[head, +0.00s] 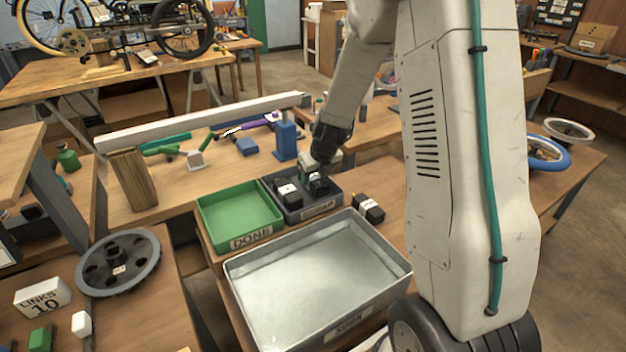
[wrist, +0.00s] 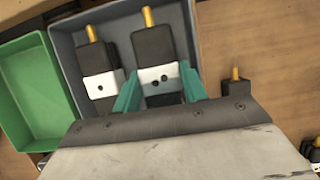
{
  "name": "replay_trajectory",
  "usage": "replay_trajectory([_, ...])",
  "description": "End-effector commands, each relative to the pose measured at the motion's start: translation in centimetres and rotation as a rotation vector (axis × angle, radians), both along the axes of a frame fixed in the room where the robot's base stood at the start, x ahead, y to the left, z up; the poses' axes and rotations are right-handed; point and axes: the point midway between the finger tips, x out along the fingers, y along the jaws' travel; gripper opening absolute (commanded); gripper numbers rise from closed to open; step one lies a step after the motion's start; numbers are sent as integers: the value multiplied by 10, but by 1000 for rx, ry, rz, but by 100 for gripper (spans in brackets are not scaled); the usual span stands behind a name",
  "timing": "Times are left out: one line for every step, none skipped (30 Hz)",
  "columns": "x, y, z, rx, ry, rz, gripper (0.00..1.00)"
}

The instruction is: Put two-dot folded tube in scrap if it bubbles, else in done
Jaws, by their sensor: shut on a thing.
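The two-dot folded tube (wrist: 152,45) is black with a white dotted band and a yellow tip. My gripper (wrist: 161,90) is shut on it, with teal fingers on both sides of the band. In the head view my gripper (head: 316,178) is down at the grey scrap tray (head: 335,201), and the tube is mostly hidden there. In the wrist view the tube is over or inside this tray (wrist: 68,50); I cannot tell whether it touches the floor. The green done tray (head: 235,212) is just left of scrap, with no tube in it.
A one-dot folded tube (wrist: 98,60) lies in the scrap tray, left of mine. Another black tube (head: 368,207) is on the bench right of scrap. A large metal tank (head: 398,268) of clear liquid stands in front. A blue block (head: 286,140) stands behind the trays.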

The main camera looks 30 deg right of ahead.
Motion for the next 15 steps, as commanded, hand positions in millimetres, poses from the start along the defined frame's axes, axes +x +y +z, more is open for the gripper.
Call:
replay_trajectory([0, 0, -7, 1, 2, -2, 12])
replay_trajectory([0, 0, -10, 0, 1, -1, 12])
replay_trajectory([0, 0, -12, -1, 1, -1, 12])
replay_trajectory([0, 0, -13, -1, 0, -1, 12])
replay_trajectory([0, 0, -14, -1, 0, 0, 12])
replay_trajectory([0, 0, -13, -2, -1, -1, 12])
replay_trajectory([0, 0, -13, -2, -1, -1, 12])
replay_trajectory([0, 0, -13, -2, -1, -1, 12])
replay_trajectory([0, 0, -13, -2, -1, -1, 12])
replay_trajectory([0, 0, -13, -2, -1, -1, 12])
replay_trajectory([0, 0, -13, -2, -1, -1, 12])
replay_trajectory([0, 0, -14, -1, -1, 0, 12])
replay_trajectory([0, 0, -15, -1, 0, 0, 12])
replay_trajectory([0, 0, -16, -1, 0, 0, 12])
replay_trajectory([0, 0, -16, -1, -1, 0, 48])
